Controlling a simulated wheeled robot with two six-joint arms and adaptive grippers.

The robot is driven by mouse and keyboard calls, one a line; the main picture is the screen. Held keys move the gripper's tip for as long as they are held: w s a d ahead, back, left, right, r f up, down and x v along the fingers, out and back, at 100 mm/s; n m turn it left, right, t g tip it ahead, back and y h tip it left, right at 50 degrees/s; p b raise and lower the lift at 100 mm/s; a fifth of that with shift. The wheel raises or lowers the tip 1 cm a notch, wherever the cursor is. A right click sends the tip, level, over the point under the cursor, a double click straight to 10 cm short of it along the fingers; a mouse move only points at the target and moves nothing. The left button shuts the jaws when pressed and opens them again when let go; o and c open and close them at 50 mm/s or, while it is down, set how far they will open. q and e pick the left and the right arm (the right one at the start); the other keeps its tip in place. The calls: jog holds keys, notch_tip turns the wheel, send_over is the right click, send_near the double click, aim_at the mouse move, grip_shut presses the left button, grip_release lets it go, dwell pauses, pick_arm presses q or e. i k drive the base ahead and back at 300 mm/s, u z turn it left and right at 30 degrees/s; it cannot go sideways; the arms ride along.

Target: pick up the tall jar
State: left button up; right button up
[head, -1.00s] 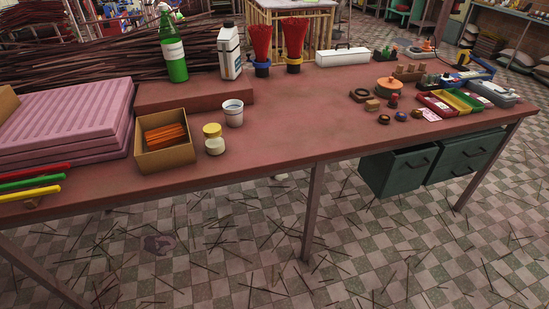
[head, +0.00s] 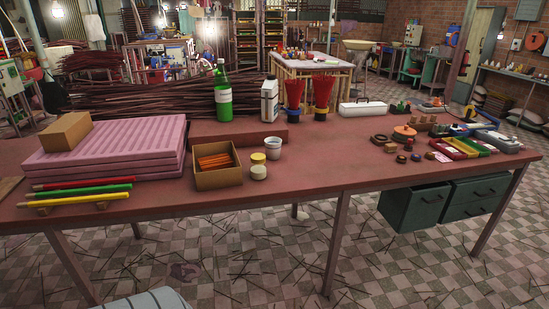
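A small whitish jar (head: 259,172) with a yellow lid stands upright on the reddish table, just right of an open cardboard box and in front of a white cup. It is the only lidded jar I can make out on the table, and I cannot tell whether it is the tall jar. Taller containers stand behind it on a raised red slab: a green bottle (head: 223,103) with a white label and a white bottle (head: 269,101) with a dark cap. Neither of my grippers is in view.
The cardboard box (head: 231,178) holds orange sticks. The white cup (head: 273,149) stands close behind the jar. Pink ridged trays (head: 60,165) and coloured rods lie left. The table (head: 330,165) is clear right of the jar. Small items crowd its right end.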

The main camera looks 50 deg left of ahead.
aim_at(258, 173)
jog(key=z, duration=0.15)
jog(key=i, duration=1.6)
jog(key=u, duration=0.45)
jog(key=i, duration=1)
jog(key=u, duration=1.6)
jog(key=i, duration=0.8)
jog(key=u, duration=0.75)
